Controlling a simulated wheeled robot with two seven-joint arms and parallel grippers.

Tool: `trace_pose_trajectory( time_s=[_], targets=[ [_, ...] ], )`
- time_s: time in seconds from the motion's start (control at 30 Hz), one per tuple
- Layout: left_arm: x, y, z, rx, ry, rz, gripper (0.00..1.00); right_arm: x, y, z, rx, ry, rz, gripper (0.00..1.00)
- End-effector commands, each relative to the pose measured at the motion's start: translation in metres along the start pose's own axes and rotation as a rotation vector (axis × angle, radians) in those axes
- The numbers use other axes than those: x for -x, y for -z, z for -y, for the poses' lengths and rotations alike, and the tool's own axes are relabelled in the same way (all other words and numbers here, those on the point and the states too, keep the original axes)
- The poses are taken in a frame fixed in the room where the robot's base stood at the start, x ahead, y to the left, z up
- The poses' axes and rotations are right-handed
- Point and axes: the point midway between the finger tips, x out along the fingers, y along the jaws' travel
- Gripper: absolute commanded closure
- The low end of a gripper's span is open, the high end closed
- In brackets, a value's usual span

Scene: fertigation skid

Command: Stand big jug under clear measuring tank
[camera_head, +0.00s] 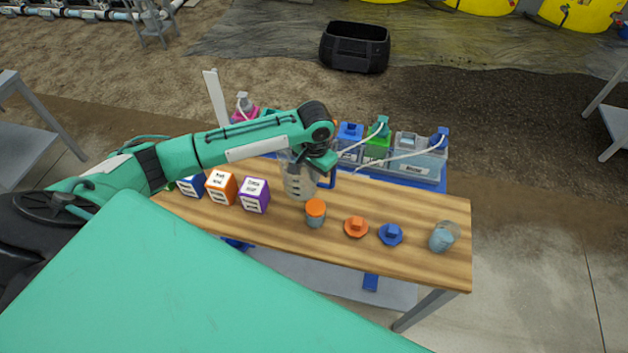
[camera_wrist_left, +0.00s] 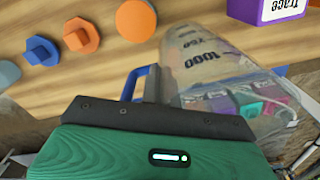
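The big jug (camera_head: 298,182) is clear, with dark volume marks and a blue handle (camera_head: 326,179). It is upright at the middle of the wooden table; I cannot tell whether its base touches the top. My left gripper (camera_head: 322,162) is at the handle, and its fingers look closed together on it. The left wrist view shows the jug (camera_wrist_left: 205,65) and the blue handle (camera_wrist_left: 130,84) beside the dark finger (camera_wrist_left: 151,84). A clear tank (camera_head: 412,153) at the back right, with a blue-topped fitting, appears to be the measuring tank. My right gripper is out of view.
Labelled blue, orange (camera_head: 221,188) and purple (camera_head: 254,195) boxes stand left of the jug. An orange-lidded cup (camera_head: 316,213), orange cap (camera_head: 356,227), blue cap (camera_head: 391,235) and small cup (camera_head: 443,237) line the front. Blue and green (camera_head: 377,146) containers with hoses stand behind.

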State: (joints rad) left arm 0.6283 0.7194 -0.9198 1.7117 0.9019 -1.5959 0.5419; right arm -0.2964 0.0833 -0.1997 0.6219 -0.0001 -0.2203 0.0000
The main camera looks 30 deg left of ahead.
Motion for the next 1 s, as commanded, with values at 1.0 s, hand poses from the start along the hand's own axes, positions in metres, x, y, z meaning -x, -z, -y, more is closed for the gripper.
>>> trace_pose_trajectory(
  time_s=[1.0],
  targets=[
    [-0.048, 0.000, -0.001, -0.001, 0.001, 0.000, 0.76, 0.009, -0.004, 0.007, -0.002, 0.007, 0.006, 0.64]
  ],
)
